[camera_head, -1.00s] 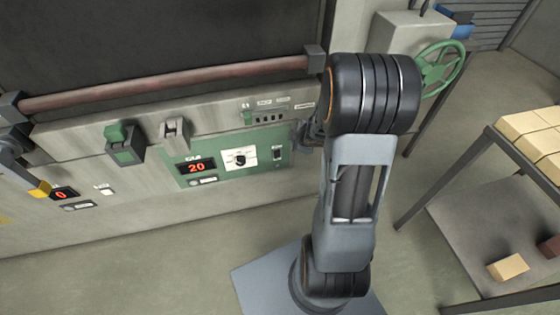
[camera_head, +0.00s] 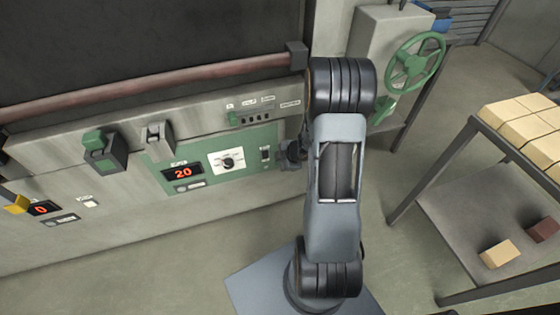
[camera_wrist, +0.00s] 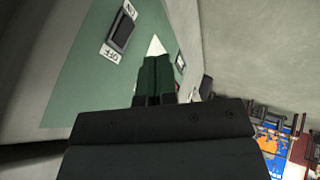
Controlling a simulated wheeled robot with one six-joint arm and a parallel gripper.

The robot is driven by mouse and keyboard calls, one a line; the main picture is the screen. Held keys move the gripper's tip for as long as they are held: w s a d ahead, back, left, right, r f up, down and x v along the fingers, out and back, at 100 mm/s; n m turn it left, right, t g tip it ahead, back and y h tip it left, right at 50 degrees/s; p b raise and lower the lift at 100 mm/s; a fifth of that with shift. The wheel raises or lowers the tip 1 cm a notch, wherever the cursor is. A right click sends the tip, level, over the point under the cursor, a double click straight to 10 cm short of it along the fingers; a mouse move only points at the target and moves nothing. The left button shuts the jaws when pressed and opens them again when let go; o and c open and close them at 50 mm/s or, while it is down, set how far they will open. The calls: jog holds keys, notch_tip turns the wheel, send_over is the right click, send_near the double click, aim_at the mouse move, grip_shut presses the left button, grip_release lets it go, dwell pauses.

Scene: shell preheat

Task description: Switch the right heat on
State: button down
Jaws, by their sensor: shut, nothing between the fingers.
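The green control panel (camera_head: 215,177) on the machine front carries a red display reading 20 (camera_head: 183,172), a black dial on a white plate (camera_head: 228,162) and a small dark rocker switch (camera_head: 265,154) near its right end. In the wrist view the switch (camera_wrist: 121,34) lies left of and beyond my fingertips, with white labels at its two ends; its on or off state is not clear. My gripper (camera_wrist: 157,62) is shut and empty, pointing toward the panel. In the head view my gripper (camera_head: 286,155) is just right of the switch, partly hidden by my arm.
A long red-brown handle bar (camera_head: 150,88) runs above the panel. Green (camera_head: 104,150) and grey (camera_head: 158,138) latch-like parts project left of it. A second display reads 0 (camera_head: 43,208). A green handwheel (camera_head: 415,62) and a table with blocks (camera_head: 500,115) stand to the right.

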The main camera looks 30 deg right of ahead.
aim_at(265, 155)
jog(key=shift+w+a+f+b, duration=0.2)
jog(key=shift+w+f, duration=0.85)
jog(key=shift+w, duration=0.2)
jog(key=shift+w+a+f+b, duration=0.15)
jog(key=shift+w+f+b, duration=0.1)
jog(key=shift+w+f, duration=0.9)
jog(key=shift+w+a+f+b, duration=0.2)
jog(key=shift+w+f, duration=0.75)
jog(key=shift+w, duration=0.4)
